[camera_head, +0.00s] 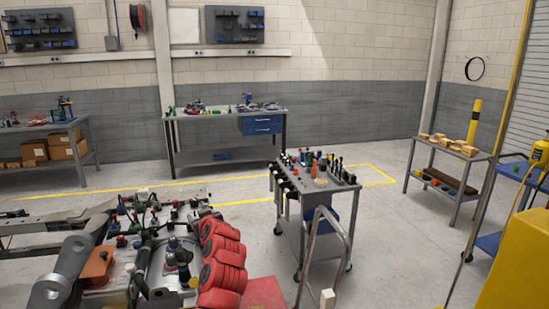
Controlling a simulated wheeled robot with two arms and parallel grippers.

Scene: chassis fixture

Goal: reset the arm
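Neither of my grippers shows in the head view, so I cannot see whether they are open or shut. A metal chassis assembly (157,258) fills the lower left, crowded with small dark, red and blue fittings. A grey link-like part (68,270) lies at its left, beside an orange block (98,268). Red rounded parts (222,265) stand in a row at its right side. I cannot tell whether any of these parts belong to an arm. The lower edge of the picture cuts the assembly off.
A tool cart (318,188) stands right of the chassis, with a grey tubular frame (316,240) in front. Workbenches (190,114) line the back wall. A low shelf (450,153) and a yellow object (520,265) are at right. Open floor (395,240) lies between.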

